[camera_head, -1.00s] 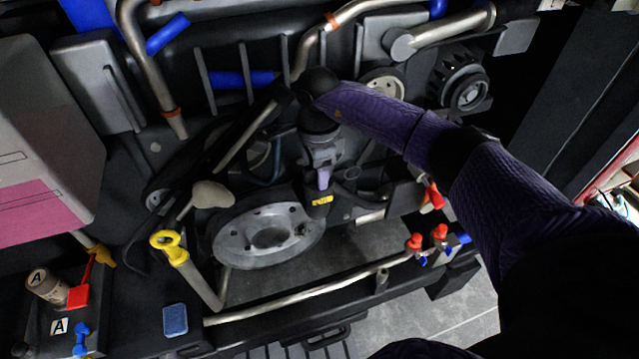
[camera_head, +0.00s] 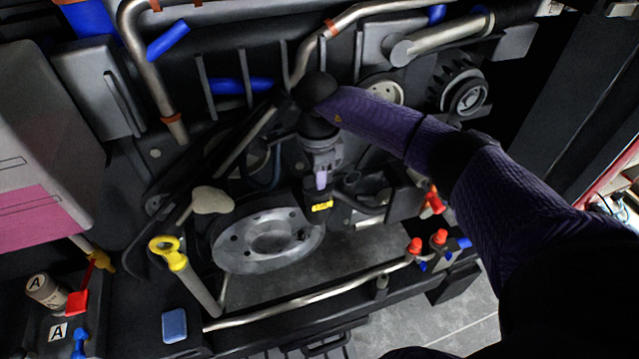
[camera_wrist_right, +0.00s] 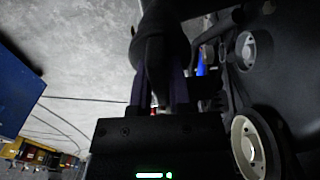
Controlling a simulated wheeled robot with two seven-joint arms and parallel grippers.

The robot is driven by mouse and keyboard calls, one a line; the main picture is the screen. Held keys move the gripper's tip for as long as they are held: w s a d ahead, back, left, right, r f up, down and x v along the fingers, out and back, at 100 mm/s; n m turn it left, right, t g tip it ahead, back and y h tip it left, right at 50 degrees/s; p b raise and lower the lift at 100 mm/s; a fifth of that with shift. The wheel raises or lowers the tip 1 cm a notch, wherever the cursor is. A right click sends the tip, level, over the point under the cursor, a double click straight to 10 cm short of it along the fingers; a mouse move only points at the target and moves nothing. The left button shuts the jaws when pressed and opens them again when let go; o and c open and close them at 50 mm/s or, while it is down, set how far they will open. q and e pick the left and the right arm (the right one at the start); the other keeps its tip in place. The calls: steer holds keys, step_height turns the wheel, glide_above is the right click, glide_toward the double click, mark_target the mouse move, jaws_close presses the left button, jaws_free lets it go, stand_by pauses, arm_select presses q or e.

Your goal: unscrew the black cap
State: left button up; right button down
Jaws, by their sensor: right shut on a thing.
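My right arm (camera_head: 450,150) comes in from the right in the head view and bends down at a dark wrist. My right gripper (camera_head: 321,181) points down into the engine bay, with its purple fingers above a small yellow-marked black part (camera_head: 321,207). In the right wrist view, the two purple fingers of this gripper (camera_wrist_right: 157,90) stand either side of the narrow ridge of the black cap (camera_wrist_right: 160,35) and are shut on it. The cap's rounded body shows beyond the fingertips. Its seat and thread are hidden. My left gripper is not in view.
A grey round plate (camera_head: 235,258) lies just left below the gripper. A yellow-ringed dipstick tube (camera_head: 195,280) and a pale rail (camera_head: 300,306) are in front. Pipes (camera_head: 150,70) and a ribbed pulley (camera_head: 465,95) are behind. A pink-and-grey box (camera_head: 40,130) stands left.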

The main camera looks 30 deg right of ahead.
steer(key=shift+f+n+b, duration=0.1)
steer(key=shift+n+b, duration=0.3)
steer(key=n+b, duration=0.1)
steer(key=n, duration=0.1)
steer(key=shift+n, duration=0.3)
steer(key=shift+n+b, duration=0.35)
steer(key=shift+n, duration=0.95)
